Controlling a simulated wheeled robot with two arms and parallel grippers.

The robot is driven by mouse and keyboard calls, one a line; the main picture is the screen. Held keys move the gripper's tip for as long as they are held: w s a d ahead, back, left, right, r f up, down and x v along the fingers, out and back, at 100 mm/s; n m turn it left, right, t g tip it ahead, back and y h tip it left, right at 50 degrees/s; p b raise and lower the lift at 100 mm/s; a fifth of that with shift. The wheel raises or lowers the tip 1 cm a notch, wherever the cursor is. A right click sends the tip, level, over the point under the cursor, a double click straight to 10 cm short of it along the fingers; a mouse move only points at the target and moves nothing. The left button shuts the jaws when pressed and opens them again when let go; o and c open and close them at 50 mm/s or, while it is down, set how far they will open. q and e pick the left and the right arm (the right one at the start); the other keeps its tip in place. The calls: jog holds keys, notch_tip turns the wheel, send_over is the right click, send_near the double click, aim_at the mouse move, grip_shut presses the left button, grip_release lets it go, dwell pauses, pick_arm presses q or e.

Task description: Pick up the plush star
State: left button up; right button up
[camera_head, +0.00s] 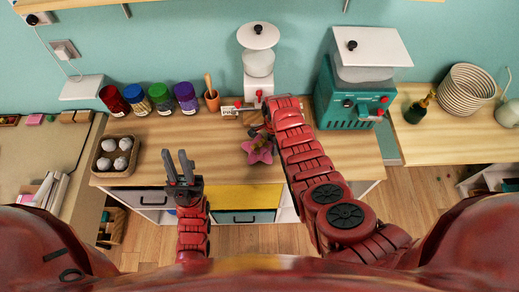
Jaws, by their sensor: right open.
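The plush star (258,150) is pink and lies on the wooden counter (225,135), right of its middle. My right arm reaches over the counter from the right. Its gripper (262,133) is small and dark in the head view, just above the star in the picture and very close to it. It is open; whether it touches the star I cannot tell. My left gripper (178,160) is over the counter's front edge, left of the star, with its two fingers apart and nothing between them.
A basket of white round things (116,153) stands at the counter's left end. A white dispenser (258,75) and a teal machine (350,100) stand behind and right. Mid-counter is clear.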

grip_shut()
jog(key=shift+r, duration=0.1)
dwell(0.4)
